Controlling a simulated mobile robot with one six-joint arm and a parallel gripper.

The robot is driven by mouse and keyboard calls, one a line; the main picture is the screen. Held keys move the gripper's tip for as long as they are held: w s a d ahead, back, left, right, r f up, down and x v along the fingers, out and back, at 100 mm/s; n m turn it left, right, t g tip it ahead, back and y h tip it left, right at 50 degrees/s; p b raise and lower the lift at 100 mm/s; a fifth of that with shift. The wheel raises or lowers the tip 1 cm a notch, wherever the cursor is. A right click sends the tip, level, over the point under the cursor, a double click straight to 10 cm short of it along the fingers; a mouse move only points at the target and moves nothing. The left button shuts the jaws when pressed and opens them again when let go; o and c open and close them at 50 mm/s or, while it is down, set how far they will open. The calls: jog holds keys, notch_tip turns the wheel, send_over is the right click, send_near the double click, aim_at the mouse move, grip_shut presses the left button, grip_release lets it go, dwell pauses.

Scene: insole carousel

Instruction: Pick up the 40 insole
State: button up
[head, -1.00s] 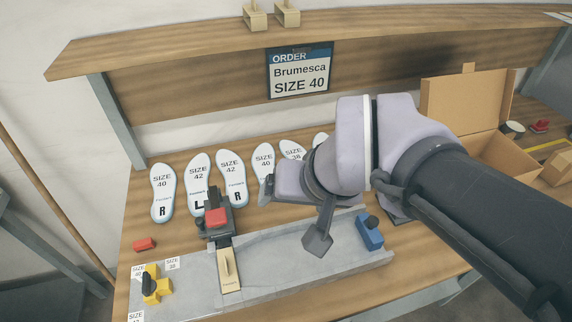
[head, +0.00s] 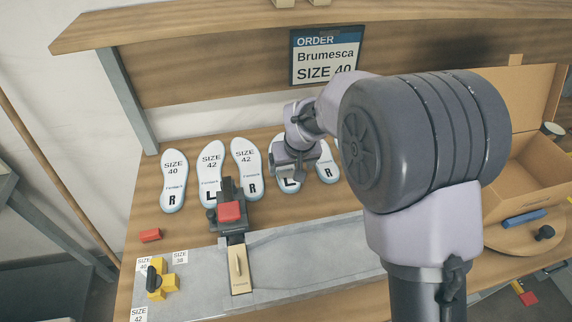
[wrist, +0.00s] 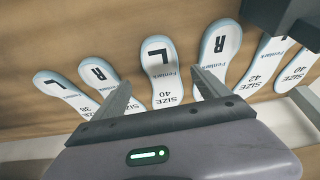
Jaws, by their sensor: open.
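A white insole marked 40 and L (wrist: 160,72) lies flat on the wooden bench, between my fingers in the wrist view. In the head view this insole (head: 289,186) is partly hidden under my gripper (head: 297,160). My gripper (wrist: 160,77) is open and empty, its fingers to either side of the insole's size-marked end; I cannot tell its height above the bench. Another size 40 insole, marked R (head: 173,182), lies at the far left of the row in the head view.
A 42 L insole (head: 210,165) and a 42 R insole (head: 246,165) lie between the two 40s. An R insole (head: 328,168) lies right of my gripper. A clamp with a red block (head: 230,212) stands in front. The order sign (head: 325,57) reads Brumesca SIZE 40. An open cardboard box (head: 540,165) stands right.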

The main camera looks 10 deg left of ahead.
aim_at(288, 176)
jog(key=b+x, duration=0.1)
jog(key=x, duration=0.1)
jog(key=b+x, duration=0.1)
jog(key=x, duration=0.2)
jog(key=shift+s+a+f+b, duration=0.1)
jog(key=shift+f+b, duration=0.25)
jog(key=shift+b, duration=0.05)
jog(key=shift+r, duration=0.2)
jog(key=c, duration=1.4)
